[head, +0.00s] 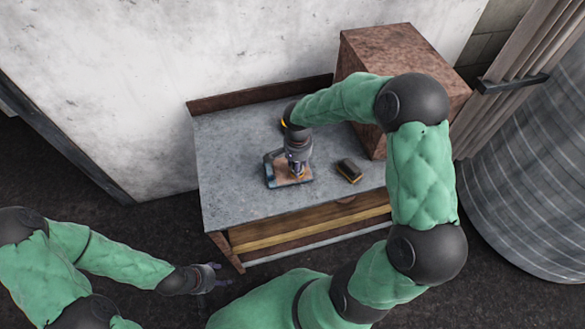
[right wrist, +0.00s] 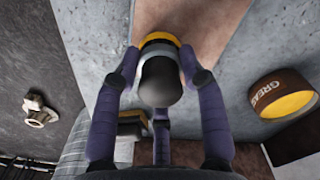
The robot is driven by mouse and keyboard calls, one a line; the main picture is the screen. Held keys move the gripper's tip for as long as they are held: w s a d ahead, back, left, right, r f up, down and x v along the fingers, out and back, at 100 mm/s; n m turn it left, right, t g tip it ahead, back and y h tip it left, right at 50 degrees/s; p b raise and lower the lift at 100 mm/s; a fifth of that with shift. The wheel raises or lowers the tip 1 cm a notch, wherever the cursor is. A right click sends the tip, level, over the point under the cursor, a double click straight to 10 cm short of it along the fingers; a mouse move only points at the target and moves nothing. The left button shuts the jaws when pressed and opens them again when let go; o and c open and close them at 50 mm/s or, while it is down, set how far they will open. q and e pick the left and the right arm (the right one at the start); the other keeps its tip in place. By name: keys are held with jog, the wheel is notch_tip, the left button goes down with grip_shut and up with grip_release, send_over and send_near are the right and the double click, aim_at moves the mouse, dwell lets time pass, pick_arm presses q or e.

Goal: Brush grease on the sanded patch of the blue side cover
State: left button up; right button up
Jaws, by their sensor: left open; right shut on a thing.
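The blue side cover (head: 273,181) lies on the grey bench top, with a tan-brown patch in its middle. My right gripper (head: 298,168) is above the cover, shut on a brush. In the right wrist view the brush (right wrist: 160,82) shows as a dark rounded handle with a yellow band, between my fingers and over a tan surface (right wrist: 205,22). Its bristles are hidden, so I cannot tell whether they touch. A brown and yellow tin marked GREASE (right wrist: 285,95) stands on the bench, mostly hidden by my arm in the head view. My left gripper (head: 217,277) is open and empty, low in front of the bench.
A dark and yellow block (head: 349,171) lies on the bench (head: 230,140), right of the cover. A large rusty brown box (head: 400,50) stands at the back right. The bench's left part is clear. A ribbed grey tank (head: 530,170) stands at the right.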

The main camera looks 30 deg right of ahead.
dwell(0.5)
jog(key=shift+s+a, duration=0.1)
jog(key=shift+s, duration=0.35)
jog(key=shift+w+d, duration=0.2)
jog(key=shift+w, duration=0.55)
jog(key=shift+w+d, duration=0.25)
jog(key=shift+w, duration=0.45)
jog(key=shift+w+d, duration=0.2)
jog(key=shift+w, duration=0.55)
jog(key=shift+w, duration=0.1)
jog(key=shift+w+d, duration=0.1)
jog(key=shift+w, duration=0.2)
jog(key=shift+s+a+b, duration=0.1)
jog(key=shift+s+a, duration=0.1)
jog(key=shift+s, duration=0.5)
jog(key=shift+s+a+b, duration=0.15)
jog(key=shift+s+a, duration=0.1)
jog(key=shift+s, duration=0.5)
jog(key=shift+s+a+b, duration=0.1)
jog(key=shift+s+a, duration=0.1)
jog(key=shift+s, duration=0.5)
